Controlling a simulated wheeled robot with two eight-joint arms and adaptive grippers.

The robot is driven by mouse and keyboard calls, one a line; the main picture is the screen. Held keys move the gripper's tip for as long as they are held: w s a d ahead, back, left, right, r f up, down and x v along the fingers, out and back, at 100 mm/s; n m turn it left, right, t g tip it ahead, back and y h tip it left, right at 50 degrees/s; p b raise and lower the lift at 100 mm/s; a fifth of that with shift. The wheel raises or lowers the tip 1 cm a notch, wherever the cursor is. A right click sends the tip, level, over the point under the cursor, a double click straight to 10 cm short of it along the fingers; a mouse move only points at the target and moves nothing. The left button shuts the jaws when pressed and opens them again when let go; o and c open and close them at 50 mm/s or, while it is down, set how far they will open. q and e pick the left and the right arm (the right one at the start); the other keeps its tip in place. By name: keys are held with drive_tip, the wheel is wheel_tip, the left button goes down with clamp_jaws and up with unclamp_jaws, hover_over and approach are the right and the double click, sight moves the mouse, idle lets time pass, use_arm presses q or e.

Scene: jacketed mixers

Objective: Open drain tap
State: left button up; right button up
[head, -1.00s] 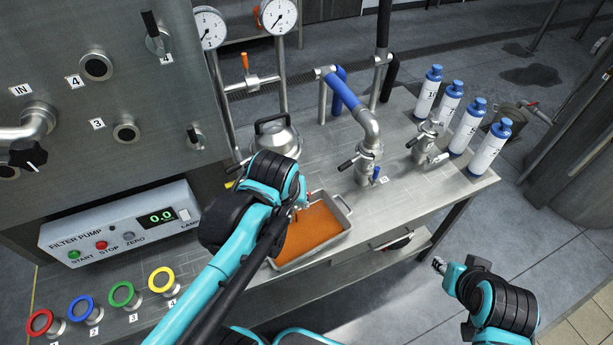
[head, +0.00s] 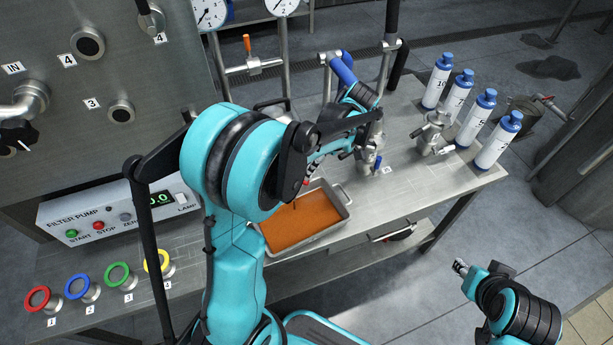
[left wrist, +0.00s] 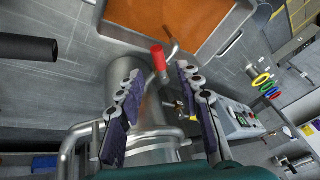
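The drain tap's red handle (left wrist: 158,58) shows in the left wrist view on a thin metal stem, beside a steel vessel (left wrist: 150,148) and close to the orange-filled tray (left wrist: 236,45). My left gripper (left wrist: 160,70) is open, with one dark-padded finger on each side of the red handle; I cannot tell whether either touches it. In the head view a small red tip (head: 306,181) shows at the tray's rear edge, below my left gripper (head: 313,168). My left arm hides most of the vessel there. My right gripper (head: 460,267) hangs at the lower right, away from the bench.
The tray (head: 345,203) of orange liquid sits at the bench's front. Steel valve fittings (head: 432,135) and several blue-capped bottles (head: 492,145) stand to the right. The filter pump box (head: 100,222) and coloured rings (head: 78,287) are at left. Floor in front of the bench is free.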

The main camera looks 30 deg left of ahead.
use_arm(q)
drive_tip(key=b+x, duration=0.1)
drive_tip(key=x, duration=0.3)
drive_tip(key=shift+a+f, duration=0.1)
drive_tip(key=shift+f, duration=0.2)
clamp_jaws()
